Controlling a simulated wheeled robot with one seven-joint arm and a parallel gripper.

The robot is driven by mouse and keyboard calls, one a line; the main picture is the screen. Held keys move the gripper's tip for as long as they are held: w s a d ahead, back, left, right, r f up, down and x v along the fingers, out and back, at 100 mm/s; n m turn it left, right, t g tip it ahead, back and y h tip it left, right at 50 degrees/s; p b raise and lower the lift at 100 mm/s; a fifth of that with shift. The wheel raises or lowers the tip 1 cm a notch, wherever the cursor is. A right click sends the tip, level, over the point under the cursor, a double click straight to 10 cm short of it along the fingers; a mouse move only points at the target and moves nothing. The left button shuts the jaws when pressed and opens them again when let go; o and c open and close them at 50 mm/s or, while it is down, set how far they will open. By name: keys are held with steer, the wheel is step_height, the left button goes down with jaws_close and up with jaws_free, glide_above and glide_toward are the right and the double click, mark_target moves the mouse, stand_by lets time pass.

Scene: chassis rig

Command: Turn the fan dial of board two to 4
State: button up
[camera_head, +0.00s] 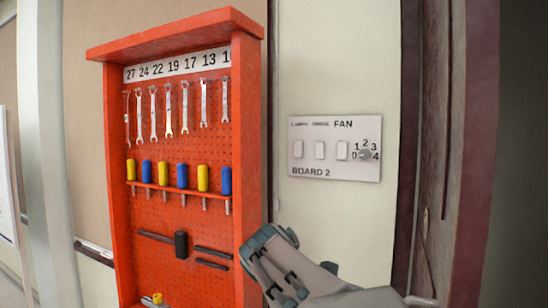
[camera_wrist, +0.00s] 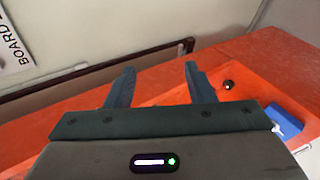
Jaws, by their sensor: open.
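The white Board 2 panel (camera_head: 335,173) is on the pale wall right of the orange tool cabinet. It has several white switches and, under the word FAN, a small grey dial (camera_head: 365,155) ringed by numbers 0 to 4. The dial's pointer is too small to read. In the wrist view only a corner of the panel (camera_wrist: 14,62) shows at the upper left, with the dial out of sight. My gripper (camera_head: 268,262) is below and left of the panel, near the cabinet's side, touching neither dial nor panel. Its fingers (camera_wrist: 158,80) are apart and empty.
The orange tool cabinet (camera_head: 247,130) juts out left of the panel, with wrenches (camera_head: 168,110) and screwdrivers (camera_head: 182,175). Its orange surface (camera_wrist: 260,62) lies close to my fingers. A dark reddish door frame (camera_head: 468,150) stands to the right. The wall before the panel is clear.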

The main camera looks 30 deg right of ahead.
steer(key=w+d+r+n+h, duration=0.2)
steer(key=d+r+n+h, duration=0.25)
steer(key=d+r, duration=0.6)
steer(key=n+t+h, duration=0.2)
steer(key=n+h, duration=0.1)
steer(key=n, duration=0.5)
glide_toward(363, 157)
steer(key=p+x, duration=0.4)
steer(key=x, duration=0.4)
steer(key=shift+w+d+p, duration=0.15)
steer(key=shift+d+p, duration=0.2)
steer(key=shift+p, duration=0.05)
steer(key=c, duration=1)
